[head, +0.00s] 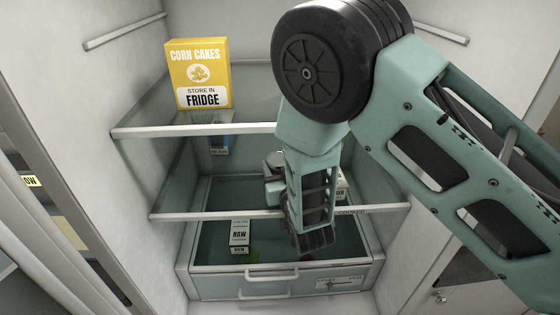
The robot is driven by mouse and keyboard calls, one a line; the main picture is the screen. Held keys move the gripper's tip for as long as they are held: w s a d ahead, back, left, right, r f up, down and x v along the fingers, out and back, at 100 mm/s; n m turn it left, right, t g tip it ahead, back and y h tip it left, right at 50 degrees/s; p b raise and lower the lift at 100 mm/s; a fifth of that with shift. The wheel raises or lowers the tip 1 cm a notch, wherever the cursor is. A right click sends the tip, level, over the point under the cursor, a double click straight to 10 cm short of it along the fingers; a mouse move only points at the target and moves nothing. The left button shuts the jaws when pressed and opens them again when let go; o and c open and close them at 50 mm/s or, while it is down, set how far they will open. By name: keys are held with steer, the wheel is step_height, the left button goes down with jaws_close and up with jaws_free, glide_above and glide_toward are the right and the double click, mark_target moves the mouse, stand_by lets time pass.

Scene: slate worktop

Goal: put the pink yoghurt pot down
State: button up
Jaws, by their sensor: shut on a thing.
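My gripper (312,242) points down inside the fridge, in front of the lower shelf and over the clear drawer at the bottom. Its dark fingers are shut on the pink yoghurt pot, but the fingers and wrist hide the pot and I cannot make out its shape. A small dull reddish patch shows just below the fingers; I cannot tell what it is. The lower glass shelf (190,216) has a white front edge that passes behind my wrist. The drawer (215,283) holds a white carton marked RAW (240,233).
A yellow CORN CAKES box (198,75) stands on the upper shelf (150,132), left of my arm. A small blue-labelled item (219,145) shows behind that shelf's edge. Pale items partly show behind my wrist. The lower shelf's left part looks clear.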

steer(key=shift+f+b, duration=0.25)
steer(key=shift+b, duration=0.15)
steer(key=o, duration=1.1)
steer(key=shift+r, duration=0.1)
steer(key=shift+c, duration=0.2)
steer(key=shift+r, duration=0.1)
steer(key=s+b, duration=0.1)
steer(key=s, duration=0.2)
steer(key=s+d+b, duration=0.1)
steer(key=s, duration=0.3)
steer(key=s+d+b, duration=0.1)
steer(key=s, duration=0.2)
steer(key=shift+s+b, duration=0.3)
steer(key=shift+s, duration=0.1)
steer(key=shift+s+d, duration=0.15)
steer(key=shift+s, duration=0.35)
